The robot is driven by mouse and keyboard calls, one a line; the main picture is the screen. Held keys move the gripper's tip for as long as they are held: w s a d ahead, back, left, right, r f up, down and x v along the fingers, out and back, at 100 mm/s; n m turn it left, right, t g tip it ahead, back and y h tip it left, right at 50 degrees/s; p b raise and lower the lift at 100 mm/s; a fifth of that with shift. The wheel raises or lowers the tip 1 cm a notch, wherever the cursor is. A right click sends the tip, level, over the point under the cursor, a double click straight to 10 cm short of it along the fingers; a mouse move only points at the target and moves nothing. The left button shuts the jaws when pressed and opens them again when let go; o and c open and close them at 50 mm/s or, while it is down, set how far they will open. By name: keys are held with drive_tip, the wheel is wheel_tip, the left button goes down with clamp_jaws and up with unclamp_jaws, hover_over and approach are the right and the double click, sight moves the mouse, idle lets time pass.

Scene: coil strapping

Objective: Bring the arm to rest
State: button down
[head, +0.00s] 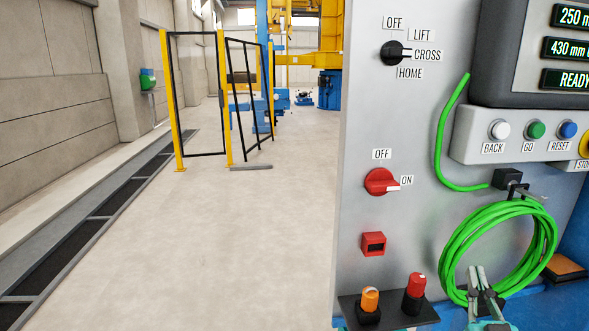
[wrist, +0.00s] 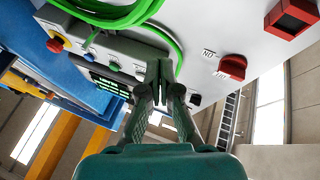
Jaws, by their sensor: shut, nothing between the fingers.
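My gripper (head: 478,276) is at the lower right of the head view, in front of the coiled green cable (head: 445,262) on the grey control panel (head: 362,120). In the wrist view my gripper (wrist: 160,66) is shut and empty, its dark fingers together in the middle. The green cable (wrist: 120,14) shows above the fingertips there. I cannot tell whether the fingers touch the cable or the panel. The red rotary switch (head: 380,182) points to ON. The upper black selector (head: 393,53) points to CROSS.
Small pegs, orange (head: 370,298) and red (head: 416,284), stand on a dark shelf below the panel. White, green and blue buttons (head: 536,130) sit under a screen that reads READY. Open floor (head: 240,240) lies left, with a yellow-posted fence (head: 226,100) beyond.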

drive_tip(key=s+a+f+g+y, duration=0.2)
drive_tip(key=s+a+f, duration=0.5)
drive_tip(key=f, duration=0.4)
drive_tip(key=s+a+f+g+y, duration=0.15)
drive_tip(key=s+a+f, duration=0.25)
drive_tip(key=s+f, duration=0.6)
drive_tip(key=s+a+f+g+y, duration=0.1)
drive_tip(key=s+a+f+g, duration=0.1)
drive_tip(key=s, duration=0.8)
drive_tip(key=s+a+f+n+g+y, duration=0.1)
drive_tip(key=s+a+f+g+y, duration=0.1)
drive_tip(key=s, duration=0.7)
wheel_tip(320, 180, down, 3)
drive_tip(key=shift+s+a+r, duration=0.1)
drive_tip(key=shift+s+a, duration=0.3)
drive_tip(key=shift+a, duration=0.45)
drive_tip(key=shift+w, duration=0.1)
